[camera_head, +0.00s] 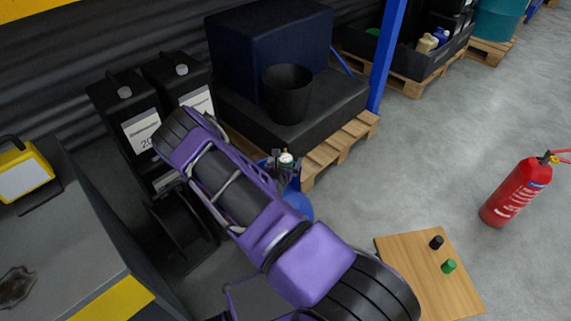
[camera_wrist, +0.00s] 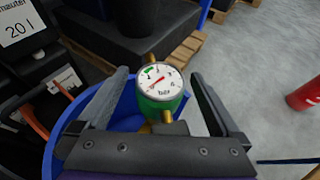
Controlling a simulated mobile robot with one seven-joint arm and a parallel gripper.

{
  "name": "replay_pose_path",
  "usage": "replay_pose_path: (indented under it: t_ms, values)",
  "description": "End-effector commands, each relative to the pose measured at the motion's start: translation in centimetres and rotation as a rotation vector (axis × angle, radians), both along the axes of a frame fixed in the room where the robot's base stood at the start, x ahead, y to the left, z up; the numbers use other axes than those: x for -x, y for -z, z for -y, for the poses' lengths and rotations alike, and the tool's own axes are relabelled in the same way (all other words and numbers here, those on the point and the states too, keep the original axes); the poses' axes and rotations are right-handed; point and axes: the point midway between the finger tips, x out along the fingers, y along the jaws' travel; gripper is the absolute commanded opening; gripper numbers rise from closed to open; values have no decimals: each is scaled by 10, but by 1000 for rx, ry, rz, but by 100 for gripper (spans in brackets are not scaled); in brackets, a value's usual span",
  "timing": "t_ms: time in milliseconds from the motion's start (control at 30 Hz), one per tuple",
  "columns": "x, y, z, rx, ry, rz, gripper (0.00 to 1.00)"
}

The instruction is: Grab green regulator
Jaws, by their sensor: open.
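The green regulator (camera_wrist: 160,103) has a round white dial with a red needle and brass-coloured fittings. In the wrist view it sits between the two fingers of my gripper (camera_wrist: 160,80). The fingers are open, one on each side, with gaps visible between them and the gauge. In the head view the regulator (camera_head: 286,159) shows small beside my purple arm, its dial just visible above a blue rounded object (camera_head: 299,205). My arm hides part of that object there. In the wrist view the blue object (camera_wrist: 62,128) curves beneath and around the regulator.
A wooden pallet (camera_head: 345,145) bears a black block and a black bucket (camera_head: 287,93) close behind. Black canisters (camera_head: 128,110) stand at left. A wooden board (camera_head: 420,275) holds a black and a green cap. A red extinguisher (camera_head: 515,193) stands on open floor at right.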

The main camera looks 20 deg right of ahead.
Motion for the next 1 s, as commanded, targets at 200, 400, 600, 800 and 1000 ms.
replay_pose_path:
  t_ms: [200,400,600,800,1000]
  values:
    - [0,0,0,0,0,0,71]
    - [0,0,0,-1,0,1,35]
    - [0,0,0,-1,0,1,0]
    - [-1,-1,0,1,-1,3,0]
    - [-1,-5,0,0,0,4,0]
